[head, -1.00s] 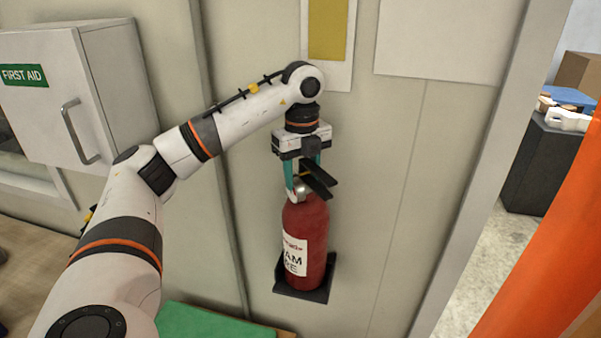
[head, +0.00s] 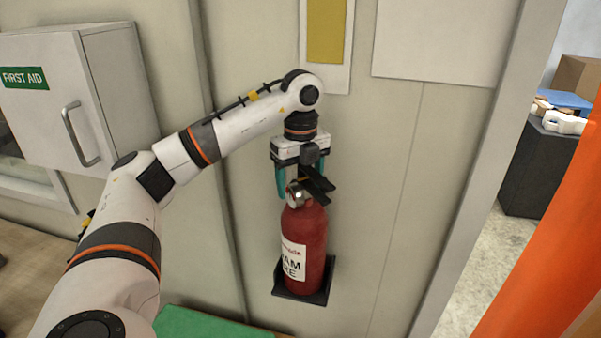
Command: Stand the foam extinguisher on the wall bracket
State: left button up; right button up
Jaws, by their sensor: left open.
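The red foam extinguisher (head: 313,240) stands upright on the dark wall bracket (head: 302,297), which is fixed low on the pale wall. Its white label faces me, and its black handle (head: 318,186) and metal valve are at the top. My left gripper (head: 297,190) points down at the valve and handle from above. Its teal fingers are spread apart on either side of the extinguisher's head and do not grip it. The far finger is partly hidden behind the handle. My right gripper is not in view.
A white first aid cabinet (head: 95,95) hangs on the wall at the left. A green surface (head: 205,325) lies low at the bottom. A door opening and an orange panel (head: 545,225) are at the right. The wall right of the extinguisher is clear.

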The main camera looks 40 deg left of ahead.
pick_arm(q)
jog(key=shift+w+r, duration=0.15)
jog(key=shift+r, duration=0.1)
notch_tip(320, 180, up, 12)
jog(key=p, duration=0.3)
jog(key=shift+p, duration=0.3)
jog(key=shift+s, duration=0.2)
